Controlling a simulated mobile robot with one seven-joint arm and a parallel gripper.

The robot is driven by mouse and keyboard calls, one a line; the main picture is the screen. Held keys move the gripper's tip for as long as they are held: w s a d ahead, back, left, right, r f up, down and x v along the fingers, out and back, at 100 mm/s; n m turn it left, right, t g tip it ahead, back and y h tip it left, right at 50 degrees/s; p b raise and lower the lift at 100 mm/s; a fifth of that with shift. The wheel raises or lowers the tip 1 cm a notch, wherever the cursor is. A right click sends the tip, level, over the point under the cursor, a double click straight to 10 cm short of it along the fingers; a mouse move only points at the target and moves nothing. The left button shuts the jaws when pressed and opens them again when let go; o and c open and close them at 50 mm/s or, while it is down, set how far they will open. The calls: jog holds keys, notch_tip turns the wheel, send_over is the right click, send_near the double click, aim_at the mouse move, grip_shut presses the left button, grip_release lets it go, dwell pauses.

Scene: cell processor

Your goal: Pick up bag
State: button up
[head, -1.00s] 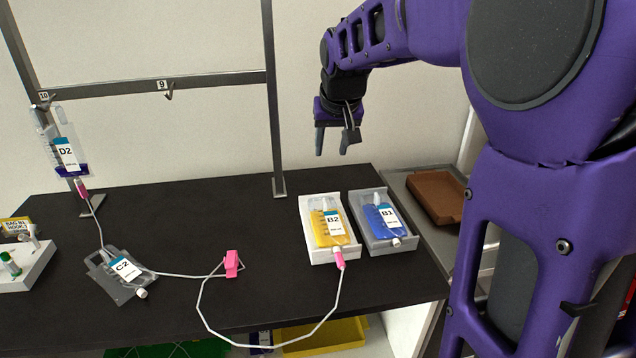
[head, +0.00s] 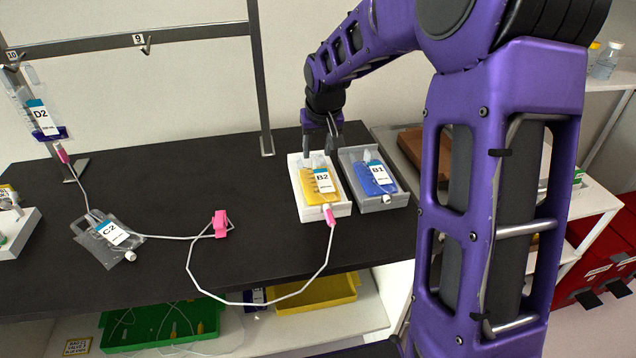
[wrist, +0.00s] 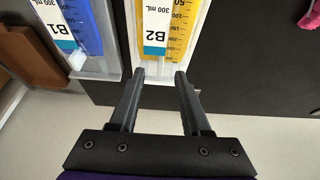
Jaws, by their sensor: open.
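A yellow bag labelled B2 (head: 319,187) lies in a white tray (head: 340,210); it also shows in the wrist view (wrist: 178,30). A blue bag labelled B1 (head: 376,178) lies in a grey tray (head: 397,201) to its right. A clear bag C2 (head: 110,240) lies on the bench at left. Bag D2 (head: 42,118) hangs upright at far left. My gripper (head: 321,150) is open and empty, just behind and above the far end of B2. In the wrist view my gripper (wrist: 157,80) has its fingertips near B2's tray edge, with B1 (wrist: 63,22) at left.
A white tube runs from B2 through a pink clamp (head: 220,224) to C2 and loops over the front edge of the black bench (head: 150,200). A metal rack post (head: 262,80) stands behind, left of my gripper. A brown tray (head: 425,150) is at right.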

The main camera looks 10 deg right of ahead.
aim_at(315, 161)
jog(key=x, duration=0.5)
jog(key=shift+w, duration=0.1)
grip_shut()
jog(key=shift+a+r, duration=0.1)
dwell(1.1)
